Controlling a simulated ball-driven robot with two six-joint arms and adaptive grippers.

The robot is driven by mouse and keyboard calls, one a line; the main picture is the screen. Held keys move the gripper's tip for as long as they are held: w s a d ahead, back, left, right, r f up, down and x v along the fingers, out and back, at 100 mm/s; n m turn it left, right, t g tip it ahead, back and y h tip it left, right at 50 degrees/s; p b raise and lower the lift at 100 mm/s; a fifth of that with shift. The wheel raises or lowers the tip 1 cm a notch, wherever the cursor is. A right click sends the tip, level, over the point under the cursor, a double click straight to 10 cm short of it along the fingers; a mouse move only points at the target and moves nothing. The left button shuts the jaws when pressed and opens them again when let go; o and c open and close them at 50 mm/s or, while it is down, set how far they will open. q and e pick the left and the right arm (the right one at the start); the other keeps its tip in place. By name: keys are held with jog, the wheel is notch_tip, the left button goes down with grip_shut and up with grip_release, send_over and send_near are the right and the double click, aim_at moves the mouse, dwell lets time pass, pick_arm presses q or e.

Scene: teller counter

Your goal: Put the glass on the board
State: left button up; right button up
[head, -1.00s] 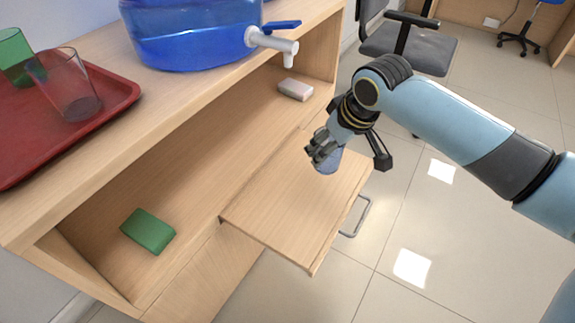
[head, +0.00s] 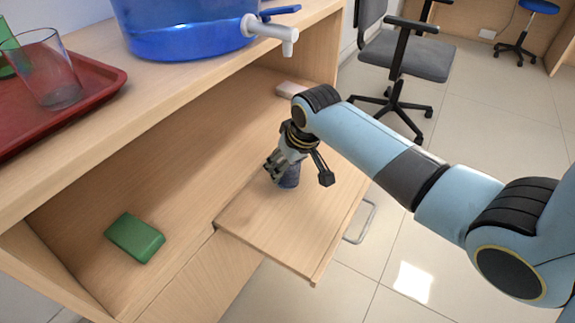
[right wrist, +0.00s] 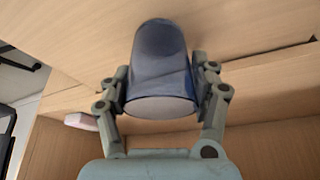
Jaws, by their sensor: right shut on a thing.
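A blue glass (head: 290,178) is held in my right gripper (head: 280,172), over the pull-out wooden board (head: 262,240). In the right wrist view the blue glass (right wrist: 160,65) sits between the two fingers of my right gripper (right wrist: 161,92), which press on its sides. The glass looks nearly upright and low over the far half of the board. I cannot tell whether its base touches the board, as the gripper hides part of it. My left gripper is not in view.
A red tray (head: 108,90) on the counter holds a clear glass (head: 50,75) and a green glass (head: 12,62). A blue water jug (head: 185,30) with a white tap stands beside it. A green block (head: 135,238) lies on the shelf. The board's near part is clear.

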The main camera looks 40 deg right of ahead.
aim_at(294, 172)
jog(key=shift+f, duration=0.1)
jog(key=o, duration=1.4)
jog(key=shift+r, duration=0.35)
jog(key=p+v, duration=0.3)
jog(key=v, duration=0.4)
jog(key=p+v, duration=0.1)
jog(key=v, duration=0.3)
jog(key=shift+s+r+p, duration=0.15)
jog(key=shift+r+p, duration=0.1)
jog(key=shift+p, duration=0.15)
